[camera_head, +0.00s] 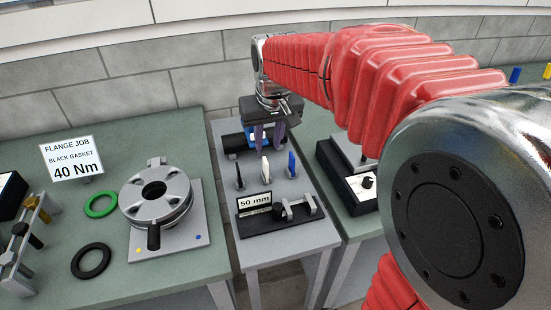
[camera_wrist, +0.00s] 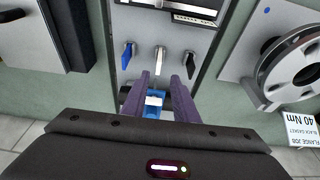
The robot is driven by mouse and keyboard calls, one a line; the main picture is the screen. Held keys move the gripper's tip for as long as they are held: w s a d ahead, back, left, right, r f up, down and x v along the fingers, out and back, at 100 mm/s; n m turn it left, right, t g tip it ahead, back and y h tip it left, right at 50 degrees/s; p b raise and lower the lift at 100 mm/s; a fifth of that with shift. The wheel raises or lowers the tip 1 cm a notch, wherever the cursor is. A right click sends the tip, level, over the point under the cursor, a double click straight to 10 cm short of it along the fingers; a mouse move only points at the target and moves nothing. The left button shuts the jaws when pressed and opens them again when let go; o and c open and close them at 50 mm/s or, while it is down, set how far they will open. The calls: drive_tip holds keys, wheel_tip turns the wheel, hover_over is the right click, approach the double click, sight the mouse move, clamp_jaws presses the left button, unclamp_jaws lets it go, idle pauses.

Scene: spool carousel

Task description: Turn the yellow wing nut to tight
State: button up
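No wing nut can be clearly made out. A yellow piece (camera_head: 547,71) stands at the far right edge of the head view, partly cut off, and I cannot tell what it is. A brass-coloured piece (camera_head: 35,241) sits on a metal fixture at the far left. My gripper (camera_head: 268,138) points down over the back of the narrow middle stand, far from both. In the wrist view its purple fingers (camera_wrist: 161,88) are apart, with a blue and white object (camera_wrist: 153,103) visible between them; contact cannot be seen.
The stand holds black (camera_head: 240,178), white (camera_head: 265,170) and blue (camera_head: 291,165) upright pieces and a "50 mm" sign (camera_head: 255,204). A flange (camera_head: 157,195) and green (camera_head: 101,203) and black (camera_head: 91,260) rings lie left. A black box (camera_head: 345,180) stands right. My arm hides much of the right bench.

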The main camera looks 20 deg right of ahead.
drive_tip(key=s, duration=0.6)
drive_tip(key=shift+s+f, duration=0.25)
drive_tip(key=shift+o, duration=0.2)
drive_tip(key=shift+a, duration=0.1)
